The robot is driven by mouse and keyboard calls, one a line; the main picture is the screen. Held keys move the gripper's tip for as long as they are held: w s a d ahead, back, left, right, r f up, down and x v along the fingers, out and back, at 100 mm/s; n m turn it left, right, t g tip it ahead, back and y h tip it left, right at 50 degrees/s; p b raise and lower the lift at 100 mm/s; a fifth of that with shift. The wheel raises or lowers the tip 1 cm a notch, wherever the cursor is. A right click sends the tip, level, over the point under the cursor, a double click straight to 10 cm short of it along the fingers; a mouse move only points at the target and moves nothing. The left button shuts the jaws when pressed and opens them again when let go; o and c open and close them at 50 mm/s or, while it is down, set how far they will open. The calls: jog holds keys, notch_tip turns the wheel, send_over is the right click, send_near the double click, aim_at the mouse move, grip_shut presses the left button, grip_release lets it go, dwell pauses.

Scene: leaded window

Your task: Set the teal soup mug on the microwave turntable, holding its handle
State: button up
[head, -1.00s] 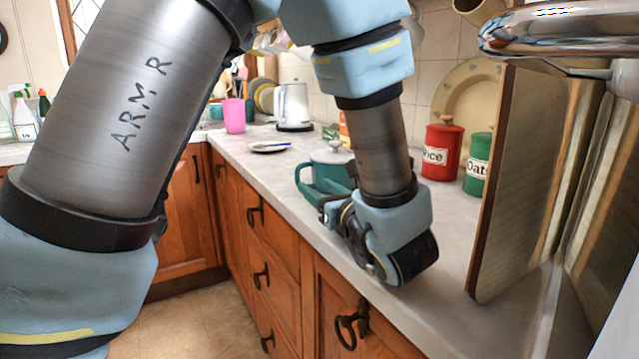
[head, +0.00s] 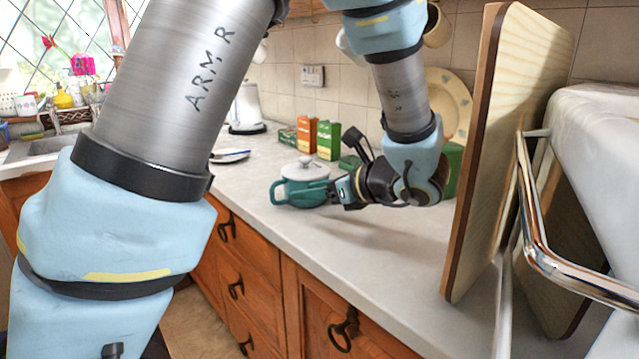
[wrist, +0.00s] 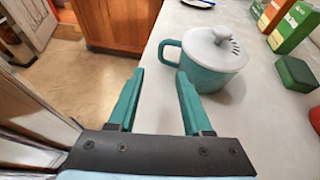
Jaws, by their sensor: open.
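The teal soup mug (head: 300,193), with a pale grey lid, stands upright on the counter. Its handle (head: 280,194) points left in the head view. In the wrist view the mug (wrist: 215,70) is ahead and to the right, with its handle (wrist: 170,50) just beyond the fingertips. My gripper (head: 333,190) is low over the counter beside the mug, partly overlapping it in the head view. In the wrist view my gripper (wrist: 160,75) is open, its two teal fingers apart with nothing between them. No microwave turntable can be made out.
Wooden boards (head: 505,130) and a chrome rail (head: 535,225) stand close on the right. Green and orange boxes (head: 307,133) are behind the mug, with a plate (head: 230,156) further left. The counter front (head: 350,260) is clear.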

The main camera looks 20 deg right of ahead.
aim_at(298, 188)
jog(key=x, duration=0.5)
jog(key=shift+f+p, duration=0.1)
jog(key=shift+p, duration=0.2)
jog(key=shift+p+x, duration=0.75)
jog(key=shift+x, duration=2.05)
grip_shut()
